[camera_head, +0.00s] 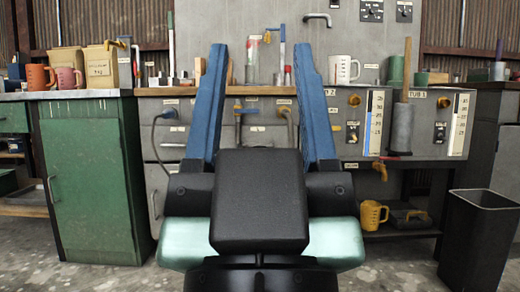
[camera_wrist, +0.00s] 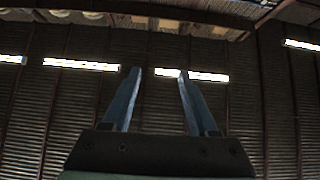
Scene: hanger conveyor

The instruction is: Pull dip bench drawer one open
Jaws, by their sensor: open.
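The dip bench (camera_head: 345,175) stands ahead in the head view, with grey drawer fronts below its wooden top. A grey drawer front (camera_head: 171,147) shows left of my gripper, with a small label and a cable hanging over it. More of the drawer fronts are partly hidden behind my gripper, and I cannot tell which is drawer one. The drawer fronts that show look shut. My gripper (camera_head: 262,60) has two blue fingers spread wide with nothing between them. It points up in front of the bench, apart from the drawers. The wrist view shows the fingers (camera_wrist: 154,75) against the roof and wall.
A green cabinet (camera_head: 95,180) stands at the left. A black bin (camera_head: 478,240) stands on the floor at the right. A yellow jug (camera_head: 371,216) sits on the lower shelf. Mugs, bottles and a white measuring cup (camera_head: 343,70) crowd the bench top.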

